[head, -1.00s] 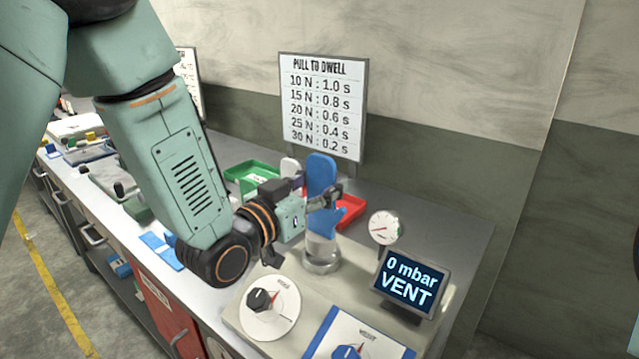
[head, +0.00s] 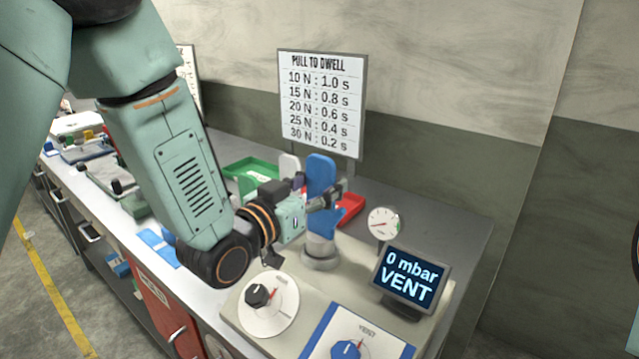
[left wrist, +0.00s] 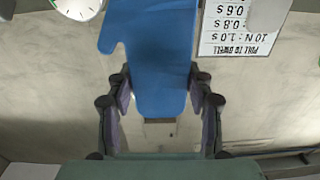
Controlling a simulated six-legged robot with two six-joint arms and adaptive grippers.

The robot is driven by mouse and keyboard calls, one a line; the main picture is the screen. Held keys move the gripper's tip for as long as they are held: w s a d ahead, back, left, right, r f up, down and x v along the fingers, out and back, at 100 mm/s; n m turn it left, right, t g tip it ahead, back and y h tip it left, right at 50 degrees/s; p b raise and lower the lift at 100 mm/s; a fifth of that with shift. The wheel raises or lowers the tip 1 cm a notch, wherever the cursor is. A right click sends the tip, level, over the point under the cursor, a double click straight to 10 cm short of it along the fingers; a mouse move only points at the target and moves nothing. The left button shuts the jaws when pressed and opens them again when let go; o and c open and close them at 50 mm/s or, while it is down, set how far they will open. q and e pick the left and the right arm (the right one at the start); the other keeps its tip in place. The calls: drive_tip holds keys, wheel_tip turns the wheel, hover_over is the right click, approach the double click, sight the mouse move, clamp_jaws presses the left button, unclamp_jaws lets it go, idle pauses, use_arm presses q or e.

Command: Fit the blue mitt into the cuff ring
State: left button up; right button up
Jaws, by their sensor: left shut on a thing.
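The blue mitt (head: 321,172) stands upright above the cuff ring (head: 320,254), a round grey ring on the beige panel. My left gripper (head: 326,198) is shut on the mitt around its middle. The mitt's lower end meets the top of the ring in the head view; whether it is seated inside I cannot tell. In the left wrist view the mitt (left wrist: 155,55) lies between the two fingers of the gripper (left wrist: 160,98), and the ring is not seen there. My right gripper is not in view.
A dial gauge (head: 384,223) and a screen reading "0 mbar VENT" (head: 411,278) stand right of the ring. A white dial (head: 268,303) and a blue-framed knob panel (head: 355,335) are in front. A green tray (head: 247,170) and a red tray (head: 352,207) lie behind.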

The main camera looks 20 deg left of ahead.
sight(319, 157)
use_arm(q)
drive_tip(key=shift+f+b, duration=0.65)
drive_tip(key=shift+f, duration=0.2)
drive_tip(key=o, duration=1.6)
wheel_tip(319, 157, up, 10)
wheel_tip(319, 157, down, 10)
drive_tip(key=shift+r, duration=0.2)
